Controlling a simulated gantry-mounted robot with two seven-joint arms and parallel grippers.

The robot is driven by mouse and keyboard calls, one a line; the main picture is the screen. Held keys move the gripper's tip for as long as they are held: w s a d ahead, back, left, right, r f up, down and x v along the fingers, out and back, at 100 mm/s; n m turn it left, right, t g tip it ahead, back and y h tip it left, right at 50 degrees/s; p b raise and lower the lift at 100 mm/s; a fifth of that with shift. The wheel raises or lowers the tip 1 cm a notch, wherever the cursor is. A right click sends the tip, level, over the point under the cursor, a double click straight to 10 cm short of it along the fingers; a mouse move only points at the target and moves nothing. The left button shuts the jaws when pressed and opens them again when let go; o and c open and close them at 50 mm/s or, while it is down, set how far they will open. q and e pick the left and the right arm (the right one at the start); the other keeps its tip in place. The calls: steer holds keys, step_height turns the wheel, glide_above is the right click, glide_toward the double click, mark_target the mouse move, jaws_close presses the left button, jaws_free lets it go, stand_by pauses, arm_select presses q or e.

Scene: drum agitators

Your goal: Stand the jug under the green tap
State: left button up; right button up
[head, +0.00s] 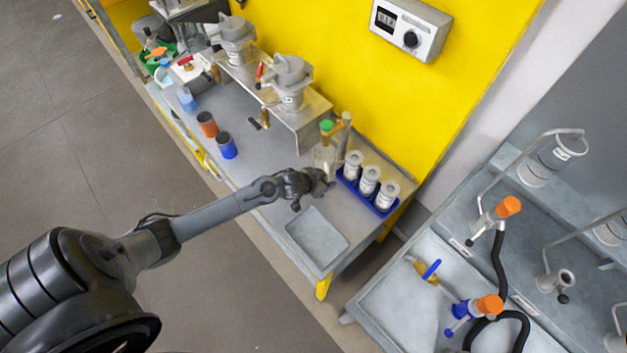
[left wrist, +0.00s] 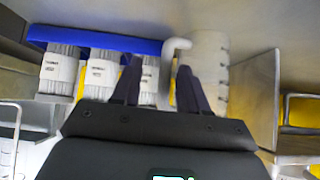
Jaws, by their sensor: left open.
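The green tap (head: 327,126) is at the far right part of the bench, on a brass fitting near an upright post. A pale, see-through jug (head: 324,156) stands just below it in the head view; whether it is centred under the outlet I cannot tell. In the left wrist view the jug (left wrist: 210,65) shows as a pale cylinder with marks, its hooked handle (left wrist: 176,46) towards my fingers. My left gripper (head: 320,185) is open beside the jug, and the handle appears between its fingertips (left wrist: 160,75). My right gripper is not in view.
A blue rack (head: 366,192) with three white bottles stands right beside the jug. A shallow grey tray (head: 317,238) lies at the bench's near end. Blue (head: 227,147) and orange (head: 207,125) cups stand to the left. A shelf (head: 300,115) carries drum agitators.

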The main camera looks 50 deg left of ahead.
arm_select(q)
steer(key=p+v, duration=0.2)
steer(key=v, duration=0.8)
steer(key=s+d+r+g, duration=0.2)
steer(key=s+d+r, duration=0.2)
steer(key=s, duration=0.5)
steer(key=s+d+r+m+g, duration=0.1)
steer(key=s+d+r+g, duration=0.2)
steer(key=s+d, duration=0.6)
steer(key=shift+s+r, duration=0.55)
steer(key=shift+s, duration=0.15)
